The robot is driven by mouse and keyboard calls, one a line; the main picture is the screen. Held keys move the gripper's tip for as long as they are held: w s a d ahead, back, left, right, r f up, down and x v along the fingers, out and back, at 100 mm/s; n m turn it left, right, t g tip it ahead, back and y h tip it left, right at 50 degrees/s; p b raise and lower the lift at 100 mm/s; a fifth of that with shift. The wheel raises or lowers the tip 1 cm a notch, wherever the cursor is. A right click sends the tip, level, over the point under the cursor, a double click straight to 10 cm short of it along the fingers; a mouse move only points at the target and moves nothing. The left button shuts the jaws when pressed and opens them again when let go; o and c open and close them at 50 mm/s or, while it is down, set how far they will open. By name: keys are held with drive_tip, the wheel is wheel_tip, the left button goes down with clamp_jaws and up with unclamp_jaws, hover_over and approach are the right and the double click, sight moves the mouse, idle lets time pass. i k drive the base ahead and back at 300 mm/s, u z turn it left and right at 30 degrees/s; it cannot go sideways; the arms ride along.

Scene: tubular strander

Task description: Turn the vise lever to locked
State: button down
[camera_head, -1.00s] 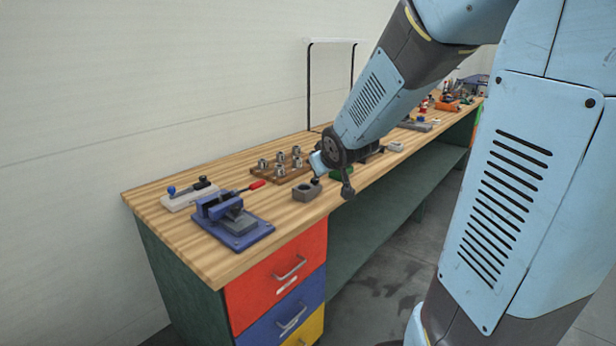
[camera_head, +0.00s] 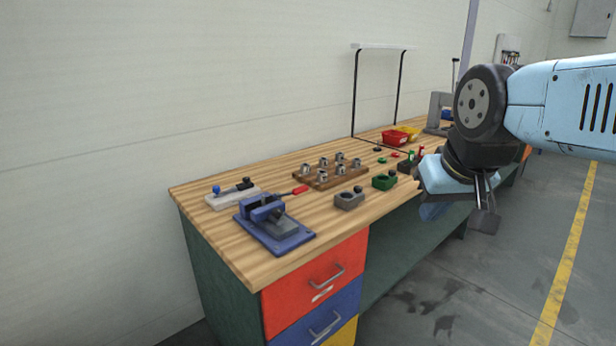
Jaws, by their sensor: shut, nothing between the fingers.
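A blue vise (camera_head: 272,224) sits on a blue base plate near the left front corner of the wooden workbench (camera_head: 240,262). Its lever with a red grip (camera_head: 300,190) sticks out from the vise toward the right and back, over the bench top. My gripper (camera_head: 484,216) hangs at the right, beyond the bench's front edge and well away from the vise. Its fingers are together and hold nothing. The tips are small and dark in this view.
Left of the vise lies a pale block with blue and black knobs (camera_head: 232,193).

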sight(302, 190)
drive_tip(key=z, duration=1)
drive_tip(key=k, duration=1.2)
drive_tip(key=u, duration=1.05)
drive_tip(key=i, duration=1.7)
drive_tip(key=z, duration=0.05)
